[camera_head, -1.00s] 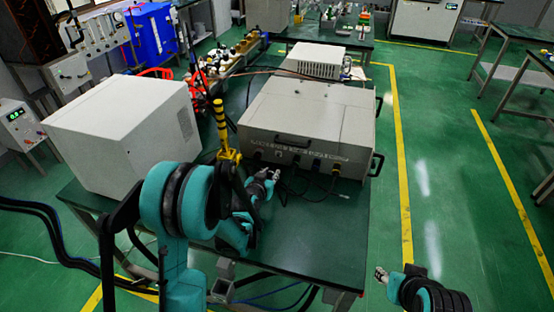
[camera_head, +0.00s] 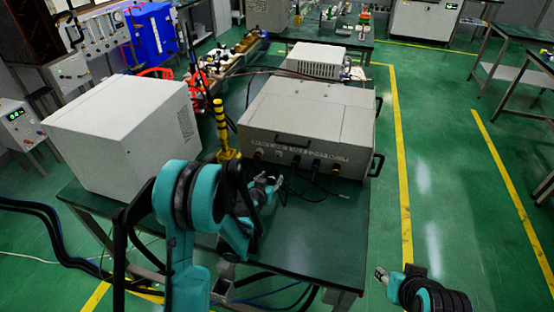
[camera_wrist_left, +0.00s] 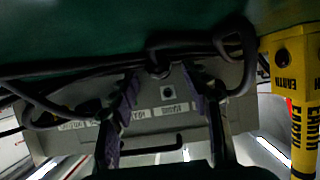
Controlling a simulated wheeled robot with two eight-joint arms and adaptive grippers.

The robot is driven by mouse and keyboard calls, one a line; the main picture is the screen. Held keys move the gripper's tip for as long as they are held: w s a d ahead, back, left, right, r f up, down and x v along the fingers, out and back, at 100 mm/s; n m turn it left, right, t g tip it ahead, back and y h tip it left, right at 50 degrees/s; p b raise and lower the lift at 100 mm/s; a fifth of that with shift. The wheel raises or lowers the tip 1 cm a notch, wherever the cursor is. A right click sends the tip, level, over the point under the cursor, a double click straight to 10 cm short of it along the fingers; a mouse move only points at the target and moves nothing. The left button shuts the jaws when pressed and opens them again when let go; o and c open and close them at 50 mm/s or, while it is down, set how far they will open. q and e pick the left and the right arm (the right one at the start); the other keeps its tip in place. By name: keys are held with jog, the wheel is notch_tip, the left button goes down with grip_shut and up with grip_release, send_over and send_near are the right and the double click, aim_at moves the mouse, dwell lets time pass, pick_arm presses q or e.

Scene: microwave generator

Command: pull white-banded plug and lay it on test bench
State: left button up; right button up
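My left gripper (camera_head: 268,182) is over the green test bench (camera_head: 300,235), just in front of the grey generator (camera_head: 308,115). Its two fingers stand apart with nothing seen between them; they also show apart in the left wrist view (camera_wrist_left: 165,95). The generator's front panel (camera_head: 300,162) carries a row of connectors and dark cables (camera_head: 300,190) that droop to the bench. In the wrist view, cables (camera_wrist_left: 75,70) and a dark round socket (camera_wrist_left: 167,93) show near the fingers. I cannot make out which plug has a white band. My right gripper (camera_head: 381,275) is off the bench's right side, its opening unclear.
A yellow post (camera_head: 220,125) marked EARTH stands left of the panel and beside the fingers in the wrist view (camera_wrist_left: 295,100). A large white box (camera_head: 120,135) fills the bench's left. The bench's front right is mostly clear; a small pale cable end (camera_head: 343,195) lies there.

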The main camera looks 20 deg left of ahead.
pick_arm(q)
jog(key=shift+s, duration=0.1)
jog(key=v, duration=1.1)
jog(key=shift+s+r, duration=0.15)
jog(key=shift+s, duration=0.25)
jog(key=shift+r, duration=0.1)
jog(key=shift+s+d+r, duration=0.2)
jog(key=shift+r, duration=0.05)
jog(key=s+d+r+g, duration=0.1)
jog(key=s+r+g, duration=0.2)
jog(key=s, duration=0.7)
jog(key=s+d+r+g, duration=0.2)
jog(key=s+r+g, duration=0.1)
jog(key=s, duration=0.8)
jog(key=shift+s, duration=0.25)
